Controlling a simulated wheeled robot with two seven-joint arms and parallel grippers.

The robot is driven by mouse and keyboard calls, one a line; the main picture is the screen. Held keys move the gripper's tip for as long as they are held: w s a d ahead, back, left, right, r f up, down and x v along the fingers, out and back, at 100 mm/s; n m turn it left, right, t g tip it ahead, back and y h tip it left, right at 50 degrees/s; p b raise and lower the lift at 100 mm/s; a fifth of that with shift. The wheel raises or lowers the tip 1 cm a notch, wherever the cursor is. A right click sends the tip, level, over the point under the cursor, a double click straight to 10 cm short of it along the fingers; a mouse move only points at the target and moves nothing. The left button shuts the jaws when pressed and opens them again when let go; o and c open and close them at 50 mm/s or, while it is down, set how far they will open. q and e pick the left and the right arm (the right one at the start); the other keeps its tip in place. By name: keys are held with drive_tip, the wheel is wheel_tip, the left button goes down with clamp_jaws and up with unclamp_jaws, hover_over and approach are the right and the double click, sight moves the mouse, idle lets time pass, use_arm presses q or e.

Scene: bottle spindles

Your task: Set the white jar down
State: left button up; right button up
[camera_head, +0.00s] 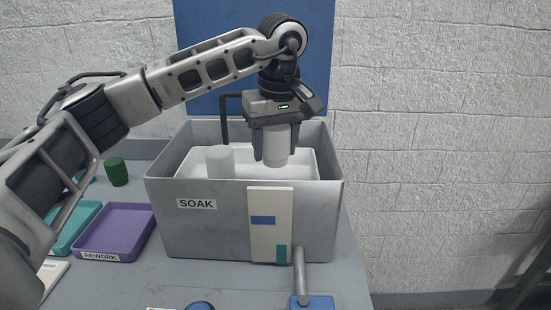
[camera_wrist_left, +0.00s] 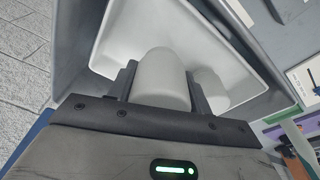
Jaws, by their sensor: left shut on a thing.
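My left gripper (camera_head: 276,155) points down inside the grey bin labelled SOAK (camera_head: 200,228). It is shut on a white jar (camera_head: 277,143), which is upright between its fingers. In the left wrist view the held jar (camera_wrist_left: 160,80) sits between the two dark fingers (camera_wrist_left: 160,88). A second white jar (camera_head: 220,161) stands in the bin to the left of the held one, and it also shows in the left wrist view (camera_wrist_left: 209,88). The bin has a white inner basin (camera_wrist_left: 204,38). The held jar's base is near the basin; I cannot tell whether it touches. My right gripper is not in view.
A purple tray labelled REWORK (camera_head: 118,230) and a teal tray (camera_head: 75,228) lie left of the bin. A green cylinder (camera_head: 117,171) stands behind them. A blue-based fixture with a grey post (camera_head: 299,272) is in front. A blue panel (camera_head: 190,60) rises behind the bin.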

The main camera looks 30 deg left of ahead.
sight(279, 127)
use_arm(q)
drive_tip(key=shift+w+f, duration=0.15)
drive_tip(key=shift+f, duration=0.05)
drive_tip(key=f, duration=0.3)
drive_tip(key=shift+w+a+f, duration=0.15)
drive_tip(key=shift+w, duration=0.1)
drive_tip(key=shift+f, duration=0.15)
drive_tip(key=shift+f, duration=0.1)
drive_tip(key=shift+f, duration=0.5)
drive_tip(key=o, duration=1.1)
drive_tip(key=r, duration=0.4)
drive_tip(key=d+r, duration=0.1)
drive_tip(key=r, duration=0.3)
drive_tip(key=s+r, duration=0.1)
drive_tip(key=r, duration=0.4)
drive_tip(key=shift+s+d, duration=0.1)
drive_tip(key=shift+d, duration=0.1)
